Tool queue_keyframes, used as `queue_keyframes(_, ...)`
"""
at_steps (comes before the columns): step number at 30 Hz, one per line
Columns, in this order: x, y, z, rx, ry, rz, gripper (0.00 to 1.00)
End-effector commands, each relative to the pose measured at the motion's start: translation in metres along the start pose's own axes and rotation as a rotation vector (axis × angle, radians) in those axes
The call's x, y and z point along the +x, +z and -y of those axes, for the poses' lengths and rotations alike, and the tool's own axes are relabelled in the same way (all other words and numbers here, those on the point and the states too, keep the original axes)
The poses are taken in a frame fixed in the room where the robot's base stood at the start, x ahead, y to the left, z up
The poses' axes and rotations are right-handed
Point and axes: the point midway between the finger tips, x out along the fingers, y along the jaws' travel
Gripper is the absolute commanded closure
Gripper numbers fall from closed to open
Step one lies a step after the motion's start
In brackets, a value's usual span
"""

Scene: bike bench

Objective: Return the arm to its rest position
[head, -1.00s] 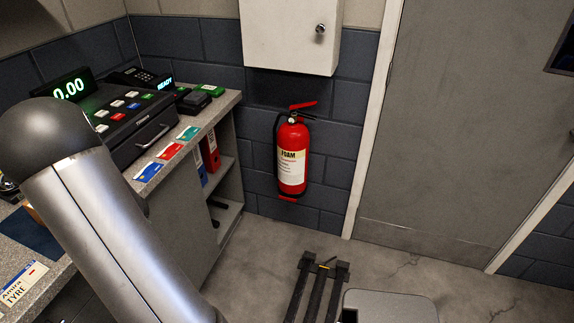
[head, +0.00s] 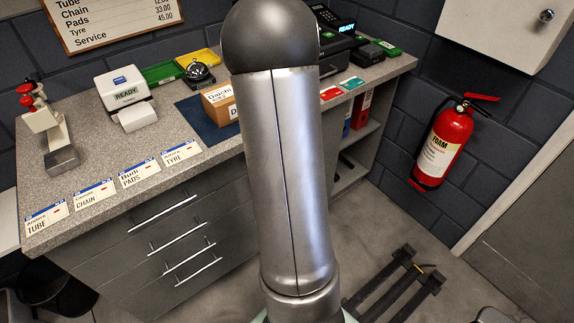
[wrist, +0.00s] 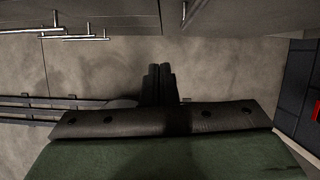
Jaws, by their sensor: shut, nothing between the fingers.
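My gripper (wrist: 158,70) shows in the wrist view as two dark fingers close together, with nothing between them. Bare concrete floor lies behind them. In the head view, a silver link of my arm with a dark rounded joint stands upright across the middle of the picture. My gripper is out of sight in the head view. My arm hides part of the counter (head: 95,150) and its drawers.
On the counter are a boxed parcel (head: 217,104), a bell (head: 199,72), a label printer (head: 125,92) and several job cards (head: 140,174). A fire extinguisher (head: 442,147) hangs on the right wall. Dark rails (head: 395,285) lie on the floor. Drawer handles (wrist: 75,37) show in the wrist view.

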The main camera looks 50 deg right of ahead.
Motion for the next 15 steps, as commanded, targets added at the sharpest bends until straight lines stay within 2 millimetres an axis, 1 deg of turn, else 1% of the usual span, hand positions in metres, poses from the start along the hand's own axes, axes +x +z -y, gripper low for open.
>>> queue_keyframes(1, -0.020, 0.004, -0.001, -0.002, -0.001, 0.002, 1.00)
queue_keyframes(6, -0.053, 0.003, -0.002, -0.002, 0.000, 0.001, 1.00)
queue_keyframes(10, -0.069, 0.002, -0.003, 0.000, 0.000, 0.000, 1.00)
queue_keyframes(15, -0.077, 0.001, -0.003, 0.001, 0.001, -0.001, 1.00)
